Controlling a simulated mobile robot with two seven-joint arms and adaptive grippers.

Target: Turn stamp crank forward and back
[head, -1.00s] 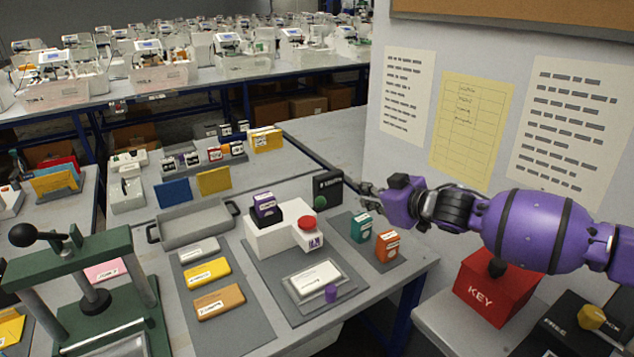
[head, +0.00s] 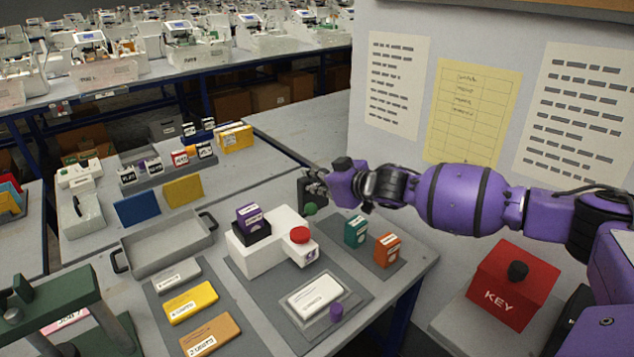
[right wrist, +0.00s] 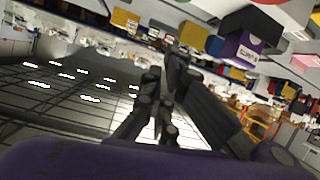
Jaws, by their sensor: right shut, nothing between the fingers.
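A white machine (head: 262,256) stands on a grey mat, with a red dome button (head: 299,235) and a purple labelled block (head: 250,217) on top. My right gripper (head: 316,182) is shut and empty, level with the dark box's top, above the knob; contact cannot be told. The right wrist view shows its closed dark fingers (right wrist: 160,98) and the purple block (right wrist: 238,50). My left gripper is out of view.
A green press (head: 60,312) is cut off at lower left. A grey tray (head: 165,250) lies left of the machine. Teal (head: 356,230) and orange (head: 387,250) boxes stand to its right. A red KEY box (head: 512,285) is at lower right; a wall panel rises behind my right arm.

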